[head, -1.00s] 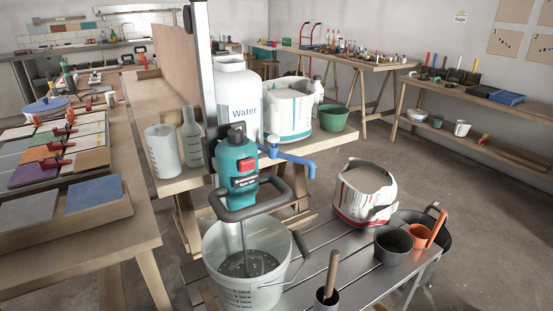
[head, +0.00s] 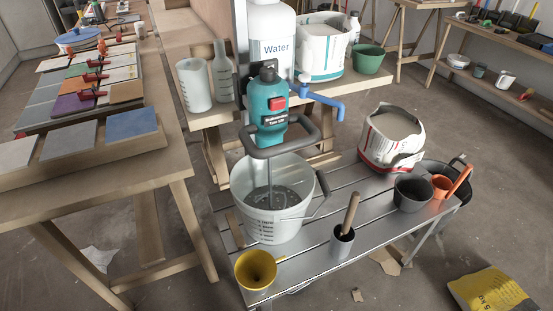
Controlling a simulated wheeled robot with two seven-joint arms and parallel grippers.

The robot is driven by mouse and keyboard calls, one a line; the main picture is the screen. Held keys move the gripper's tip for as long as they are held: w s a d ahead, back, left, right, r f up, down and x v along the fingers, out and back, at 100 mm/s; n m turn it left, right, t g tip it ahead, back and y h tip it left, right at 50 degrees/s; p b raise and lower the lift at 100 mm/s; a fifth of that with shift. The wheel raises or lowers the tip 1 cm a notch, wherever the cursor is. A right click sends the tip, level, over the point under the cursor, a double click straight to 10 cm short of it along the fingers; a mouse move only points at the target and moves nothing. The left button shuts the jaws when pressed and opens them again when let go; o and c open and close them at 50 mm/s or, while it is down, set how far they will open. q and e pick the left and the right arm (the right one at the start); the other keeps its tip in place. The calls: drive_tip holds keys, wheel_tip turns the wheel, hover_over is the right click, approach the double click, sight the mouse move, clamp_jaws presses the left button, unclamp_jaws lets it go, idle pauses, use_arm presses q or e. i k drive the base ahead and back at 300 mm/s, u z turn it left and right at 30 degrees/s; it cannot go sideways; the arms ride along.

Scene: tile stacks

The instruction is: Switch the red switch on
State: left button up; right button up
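The red switch (head: 278,104) sits on the front of a teal mixer (head: 268,119) with a black handle loop. I cannot tell whether the switch is on or off. The mixer stands upright, its shaft reaching down into a clear bucket (head: 311,196) with grey contents. The bucket stands on a slatted metal bench (head: 318,254). Neither of my grippers shows in the head view.
A water container (head: 271,46) and a blue tap (head: 318,98) are close behind the mixer. A yellow funnel (head: 256,271), a dark cup with a wooden handle (head: 342,240) and a grey bucket (head: 413,194) stand on the bench. A tile table (head: 120,180) is at left.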

sight(275, 105)
drive_tip(key=u, duration=1.8)
drive_tip(key=k, duration=0.35)
drive_tip(key=z, duration=0.6)
